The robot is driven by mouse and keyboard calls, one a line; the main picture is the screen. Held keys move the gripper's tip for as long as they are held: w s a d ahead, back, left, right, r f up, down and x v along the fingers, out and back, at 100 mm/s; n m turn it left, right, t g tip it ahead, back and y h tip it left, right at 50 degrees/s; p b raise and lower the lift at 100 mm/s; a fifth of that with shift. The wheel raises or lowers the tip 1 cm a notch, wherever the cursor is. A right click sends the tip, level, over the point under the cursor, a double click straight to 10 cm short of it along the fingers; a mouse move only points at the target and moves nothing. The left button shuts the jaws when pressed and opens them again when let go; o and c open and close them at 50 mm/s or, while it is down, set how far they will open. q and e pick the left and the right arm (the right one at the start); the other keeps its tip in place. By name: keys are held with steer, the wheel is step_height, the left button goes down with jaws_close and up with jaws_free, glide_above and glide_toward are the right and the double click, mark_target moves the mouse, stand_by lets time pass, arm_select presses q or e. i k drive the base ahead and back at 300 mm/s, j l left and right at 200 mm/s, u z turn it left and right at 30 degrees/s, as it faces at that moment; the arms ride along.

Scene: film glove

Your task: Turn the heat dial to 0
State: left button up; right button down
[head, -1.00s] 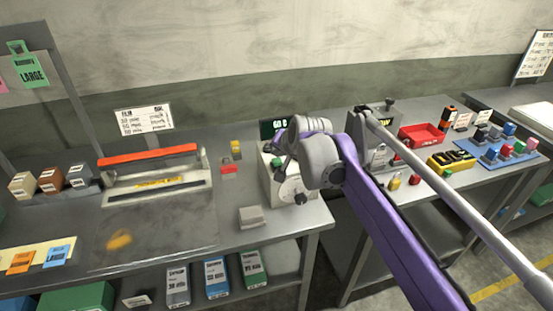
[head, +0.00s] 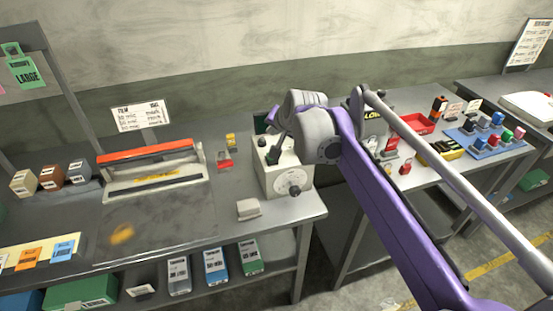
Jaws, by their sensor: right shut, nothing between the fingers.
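A pale control box (head: 269,183) stands on the workbench near its right end. A round white dial face with a dark knob (head: 294,190) is on its front; the figures and pointer setting are too small to read. My right gripper (head: 274,158) is over the top of the box, its dark fingers pointing down, shut and empty. It is above and behind the front dial, apart from it. I cannot tell whether the fingertips touch the box top. My wrist hides most of the display behind the box. My left gripper is not in view.
A sealer with a red bar (head: 148,152) stands left of the box. A second bench on the right holds a red tray (head: 418,124) and colored blocks.

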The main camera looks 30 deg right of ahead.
mark_target(295, 191)
steer(key=z, duration=1.25)
